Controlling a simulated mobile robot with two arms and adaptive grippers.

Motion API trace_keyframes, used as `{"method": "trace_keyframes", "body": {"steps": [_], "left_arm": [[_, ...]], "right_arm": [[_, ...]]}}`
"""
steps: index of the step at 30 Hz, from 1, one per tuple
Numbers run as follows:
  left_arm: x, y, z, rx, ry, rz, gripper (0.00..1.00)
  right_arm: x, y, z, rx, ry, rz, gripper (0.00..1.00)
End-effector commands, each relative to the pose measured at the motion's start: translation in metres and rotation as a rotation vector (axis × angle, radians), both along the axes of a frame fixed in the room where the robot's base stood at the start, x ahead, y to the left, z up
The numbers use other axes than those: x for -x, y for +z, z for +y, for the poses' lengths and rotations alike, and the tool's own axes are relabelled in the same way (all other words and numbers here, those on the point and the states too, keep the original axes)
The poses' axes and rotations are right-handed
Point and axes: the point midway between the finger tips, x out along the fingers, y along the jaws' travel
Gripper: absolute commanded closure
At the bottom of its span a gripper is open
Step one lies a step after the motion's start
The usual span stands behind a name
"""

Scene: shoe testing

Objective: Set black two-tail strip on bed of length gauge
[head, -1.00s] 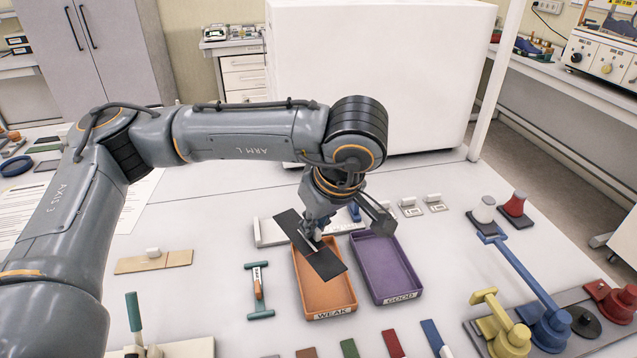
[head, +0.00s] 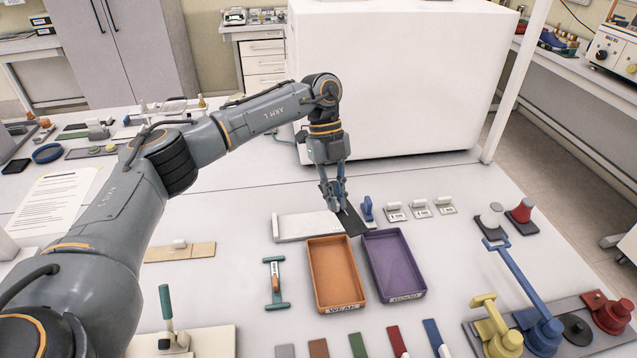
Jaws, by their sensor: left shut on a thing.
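The black strip (head: 353,221) is in my left gripper (head: 335,199), which is shut on it. Part of the strip is hidden by the fingers, and its two tails cannot be made out. The length gauge has a pale bed (head: 302,227) lying behind the trays, with a blue part (head: 367,208) at its right end. The gripper and strip are over the right part of the bed, just left of the blue part. I cannot tell whether the strip touches the bed. My right gripper is not in view.
An orange tray marked WEAK (head: 334,307) and a purple tray marked GOOD (head: 408,294) stand in front of the gauge. A large white box (head: 400,80) stands behind. Small white-handled pieces (head: 420,208) lie to the right. A green-ended tool (head: 275,283) lies left of the trays.

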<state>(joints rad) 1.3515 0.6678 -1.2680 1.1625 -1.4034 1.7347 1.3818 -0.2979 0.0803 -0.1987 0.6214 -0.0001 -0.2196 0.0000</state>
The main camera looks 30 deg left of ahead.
Motion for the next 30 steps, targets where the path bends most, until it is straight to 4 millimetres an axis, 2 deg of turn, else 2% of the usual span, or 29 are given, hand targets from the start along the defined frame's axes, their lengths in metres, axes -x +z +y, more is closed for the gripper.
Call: {"method": "trace_keyframes", "body": {"steps": [1,6,9,13,19,30], "left_arm": [[-0.003,-0.001,0.008,0.0,0.15,0.002,1.0],[-0.015,-0.012,0.026,-0.002,0.646,0.001,1.0],[-0.021,-0.018,0.037,-0.003,0.893,0.001,1.0],[-0.027,-0.025,0.047,-0.002,1.135,0.0,1.0],[-0.031,-0.031,0.056,-0.004,1.32,0.0,1.0],[-0.032,-0.032,0.057,-0.003,1.346,0.001,1.0]], "right_arm": [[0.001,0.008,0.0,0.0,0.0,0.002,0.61],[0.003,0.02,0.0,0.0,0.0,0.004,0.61],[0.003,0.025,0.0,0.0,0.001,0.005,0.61],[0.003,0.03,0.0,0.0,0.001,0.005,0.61],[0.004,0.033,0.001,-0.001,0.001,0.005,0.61],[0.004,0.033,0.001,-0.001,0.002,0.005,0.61]]}}
